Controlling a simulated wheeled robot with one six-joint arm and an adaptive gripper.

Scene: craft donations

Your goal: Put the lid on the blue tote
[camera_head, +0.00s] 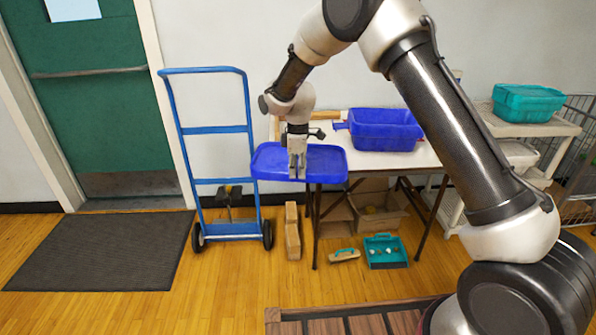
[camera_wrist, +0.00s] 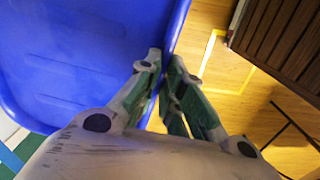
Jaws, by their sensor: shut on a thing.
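The blue tote (camera_head: 384,130) stands open and upright on the white table, to the right of my gripper. The blue lid (camera_head: 268,158) is a shallow rounded rectangle. My gripper (camera_head: 297,172) is shut on the lid's near edge and holds it roughly level in front of the table's left end. In the wrist view the lid (camera_wrist: 75,55) fills the left side, and its rim runs between the fingertips (camera_wrist: 163,75). The lid is apart from the tote. The wrist view does not show the tote.
A white table (camera_head: 405,159) carries the tote. A blue hand truck (camera_head: 214,130) stands close left of the lid. A teal bin (camera_head: 527,102) sits on a shelf cart at right. Cardboard boxes (camera_head: 378,212) and a teal caddy (camera_head: 385,252) are under and before the table.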

